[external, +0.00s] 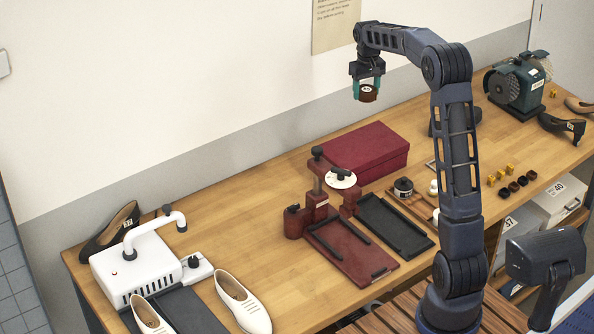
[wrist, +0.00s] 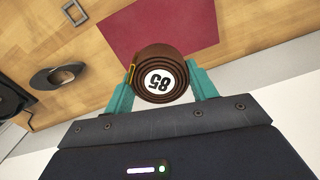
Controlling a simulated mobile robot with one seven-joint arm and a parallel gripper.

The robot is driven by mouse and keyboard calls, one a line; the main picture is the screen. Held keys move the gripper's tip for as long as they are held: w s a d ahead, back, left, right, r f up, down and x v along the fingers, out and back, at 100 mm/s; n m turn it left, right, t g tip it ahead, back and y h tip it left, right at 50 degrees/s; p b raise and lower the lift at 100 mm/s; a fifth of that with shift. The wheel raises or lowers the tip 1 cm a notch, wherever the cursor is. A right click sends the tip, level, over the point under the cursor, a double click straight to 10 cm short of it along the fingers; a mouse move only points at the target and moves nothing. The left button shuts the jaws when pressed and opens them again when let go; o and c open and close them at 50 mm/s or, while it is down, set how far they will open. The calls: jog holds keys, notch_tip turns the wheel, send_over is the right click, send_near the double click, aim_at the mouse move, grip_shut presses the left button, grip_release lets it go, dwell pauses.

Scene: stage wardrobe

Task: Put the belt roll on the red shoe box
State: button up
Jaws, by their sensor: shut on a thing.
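The belt roll (external: 368,94) is a brown coil with a white label on top. It also shows in the wrist view (wrist: 160,80), where the label reads 85. My gripper (external: 368,90) is shut on it, with a teal finger on either side, and holds it in the air above the bench. The red shoe box (external: 368,147) stands closed near the back of the bench. In the external view it is below the roll. Its flat red lid (wrist: 165,27) shows beyond the roll in the wrist view, partly hidden by it. The roll is apart from the box.
A dark red press (external: 318,200) with a white dial stands just in front of the box. A black tray (external: 395,226) and a small wooden tray with a dark tin (external: 403,187) are nearby. A green machine (external: 516,85) stands at the right. The lid looks bare.

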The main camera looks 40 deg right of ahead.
aim_at(360, 145)
notch_tip(360, 145, down, 18)
jog(key=shift+f, duration=0.2)
dwell(0.4)
jog(key=shift+a+f, duration=0.1)
jog(key=shift+f, duration=0.05)
jog(key=o, duration=1)
jog(key=shift+o, duration=0.2)
